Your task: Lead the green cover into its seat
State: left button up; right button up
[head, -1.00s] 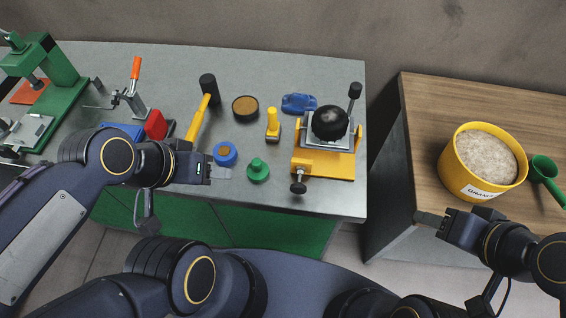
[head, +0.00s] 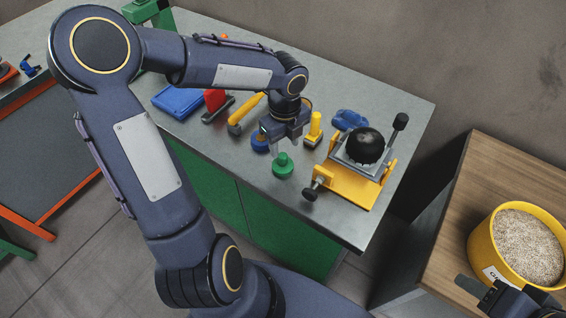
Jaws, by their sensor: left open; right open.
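The green cover (head: 283,166), a small disc with a knob on top, stands upright on the grey bench near its front edge. My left gripper (head: 284,146) is open and points down just above and behind the cover; I see no contact with it. A blue round piece (head: 259,141) is partly hidden beside the gripper. My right gripper (head: 470,287) is open and empty at the lower right, by the yellow tub. I cannot tell which part is the cover's seat.
A yellow-handled tool (head: 314,130), a blue lump (head: 350,120) and a yellow hammer (head: 247,112) lie close by. A yellow tub (head: 481,255) of grain stands on the wooden table.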

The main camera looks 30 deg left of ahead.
aim_at(283, 155)
pick_arm(q)
jog(key=f, duration=0.5)
jog(key=shift+s+a+f, duration=0.1)
jog(key=shift+s+f, duration=0.15)
jog(key=shift+f, duration=0.05)
grip_shut()
jog(key=shift+r, duration=0.2)
jog(key=shift+r, duration=0.25)
notch_tip(283, 155, up, 2)
jog(key=shift+r, duration=0.15)
jog(key=s+a+r+p, duration=0.1)
jog(key=s+a+r, duration=0.6)
jog(key=s+r, duration=0.3)
jog(key=shift+s+a, duration=0.2)
jog(key=shift+s, duration=0.8)
